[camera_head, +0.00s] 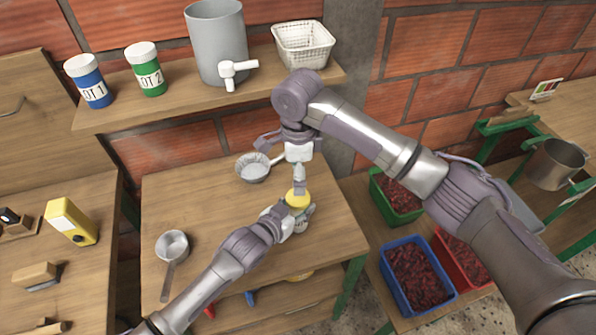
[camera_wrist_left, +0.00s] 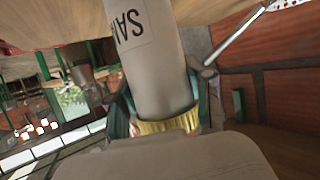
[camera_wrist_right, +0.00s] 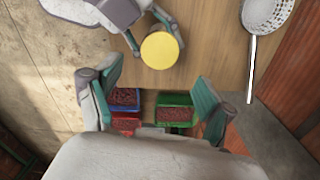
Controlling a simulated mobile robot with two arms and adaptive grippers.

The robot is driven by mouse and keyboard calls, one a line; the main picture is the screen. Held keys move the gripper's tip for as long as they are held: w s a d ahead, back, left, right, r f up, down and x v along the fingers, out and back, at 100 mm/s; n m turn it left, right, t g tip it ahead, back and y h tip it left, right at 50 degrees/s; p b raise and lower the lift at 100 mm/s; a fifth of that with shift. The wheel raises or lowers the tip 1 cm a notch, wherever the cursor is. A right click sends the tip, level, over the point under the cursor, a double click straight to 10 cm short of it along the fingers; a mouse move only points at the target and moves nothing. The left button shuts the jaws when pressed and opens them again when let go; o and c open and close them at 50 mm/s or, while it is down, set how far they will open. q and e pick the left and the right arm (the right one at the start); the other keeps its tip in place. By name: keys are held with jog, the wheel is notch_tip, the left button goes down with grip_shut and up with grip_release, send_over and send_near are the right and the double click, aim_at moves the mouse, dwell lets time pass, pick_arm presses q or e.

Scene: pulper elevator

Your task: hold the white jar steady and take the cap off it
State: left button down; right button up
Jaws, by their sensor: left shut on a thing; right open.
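The white jar (camera_wrist_left: 160,65) fills the middle of the left wrist view, with dark letters on its side. Its yellow cap (camera_wrist_left: 168,123) is on it there, and the cap (camera_head: 298,199) also shows in the head view. My left gripper (camera_head: 296,214) is shut on the jar, over the table. My right gripper (camera_head: 299,181) is open and points down just above the cap. In the right wrist view the round yellow cap (camera_wrist_right: 160,50) lies beyond the open fingers, apart from them. In the head view most of the jar is hidden by the cap and my left gripper.
A strainer (camera_head: 253,168) and a metal scoop (camera_head: 172,245) lie on the wooden table (camera_head: 200,195). Blue (camera_head: 405,295), red (camera_head: 480,262) and green (camera_head: 402,212) crates of dark red fruit stand at right. A shelf (camera_head: 180,105) holds two jars, a grey tank and a white basket.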

jog(key=shift+m, duration=0.8)
jog(key=shift+f, duration=0.3)
notch_tip(320, 180, down, 7)
jog(key=shift+f, duration=0.2)
